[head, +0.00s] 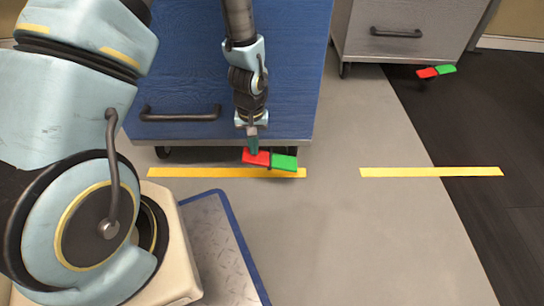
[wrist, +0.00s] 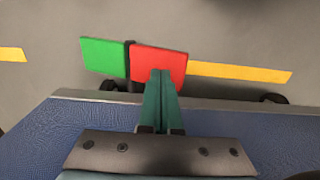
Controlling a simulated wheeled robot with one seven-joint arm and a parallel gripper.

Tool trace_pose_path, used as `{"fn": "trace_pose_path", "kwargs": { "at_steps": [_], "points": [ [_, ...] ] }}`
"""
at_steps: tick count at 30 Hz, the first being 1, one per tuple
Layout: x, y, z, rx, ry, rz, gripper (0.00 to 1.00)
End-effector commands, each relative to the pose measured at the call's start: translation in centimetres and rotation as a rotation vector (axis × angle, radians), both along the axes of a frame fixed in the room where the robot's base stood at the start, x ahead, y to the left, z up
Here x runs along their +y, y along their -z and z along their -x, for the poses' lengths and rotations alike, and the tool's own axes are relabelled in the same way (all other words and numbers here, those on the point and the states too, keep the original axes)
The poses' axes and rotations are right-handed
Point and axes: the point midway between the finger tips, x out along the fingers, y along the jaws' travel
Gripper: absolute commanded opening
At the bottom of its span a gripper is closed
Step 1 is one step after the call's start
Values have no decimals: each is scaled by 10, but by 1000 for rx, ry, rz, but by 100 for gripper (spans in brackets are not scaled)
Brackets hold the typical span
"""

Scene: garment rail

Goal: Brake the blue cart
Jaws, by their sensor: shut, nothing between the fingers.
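The blue cart (head: 292,70) stands at the top centre of the head view, its dark handle (head: 180,113) on the front. A pedal with a red half (head: 258,158) and a green half (head: 285,162) sticks out low at its front right. My gripper (head: 252,147) is shut and empty, pointing down, with its tips at the red half. In the wrist view the fingertips (wrist: 162,74) overlap the red half (wrist: 160,62); the green half (wrist: 105,57) is clear to the left. Whether the tips press on the red half, I cannot tell.
A grey cart (head: 400,18) with its own red and green pedal (head: 436,71) stands at the back right. Yellow floor strips (head: 225,172) (head: 430,171) run in front of the carts. A blue-edged metal plate (head: 212,240) lies near my base. The grey floor between is clear.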

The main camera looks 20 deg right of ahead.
Motion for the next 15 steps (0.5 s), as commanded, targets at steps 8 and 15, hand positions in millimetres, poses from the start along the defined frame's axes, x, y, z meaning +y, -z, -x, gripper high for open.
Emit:
{"fn": "trace_pose_path", "kwargs": {
  "at_steps": [8, 15],
  "points": [
    [0, 5, 0, 0, 0, 0, 0],
    [0, 8, 0, 0, 0, 0, 0]
  ]
}}
